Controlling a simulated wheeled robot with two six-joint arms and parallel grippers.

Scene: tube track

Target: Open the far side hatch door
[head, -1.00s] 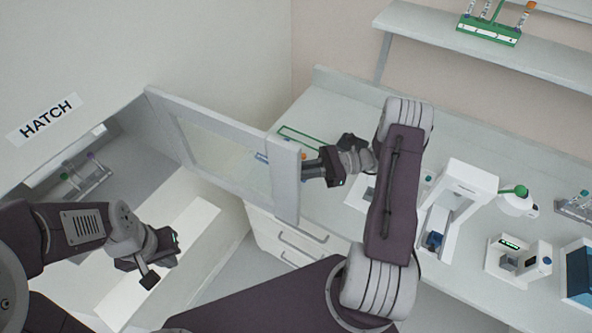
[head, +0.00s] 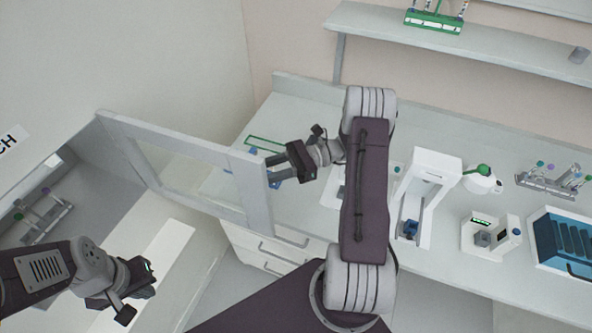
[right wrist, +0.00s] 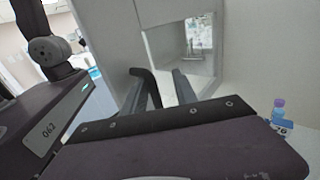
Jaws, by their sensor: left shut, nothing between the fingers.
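The hatch door (head: 188,135) is a grey framed panel with a clear window. It stands swung out from the hatch opening (head: 88,165) in the left wall of the head view. A second, far door inside the hatch cannot be made out clearly. My right gripper (head: 283,168) is beside the door's free edge; I cannot tell whether it touches. In the right wrist view its two fingers (right wrist: 166,88) stand apart with nothing seen between them. My left gripper (head: 138,298) is shut and empty in front of the hatch, at the lower left.
A tube rack (head: 42,222) stands inside the hatch. The counter (head: 300,100) behind the door carries a white device (head: 428,185), a smaller device (head: 488,238), a tube rack (head: 548,182) and a blue tray (head: 566,245). A shelf (head: 480,50) with a green rack (head: 433,22) hangs above.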

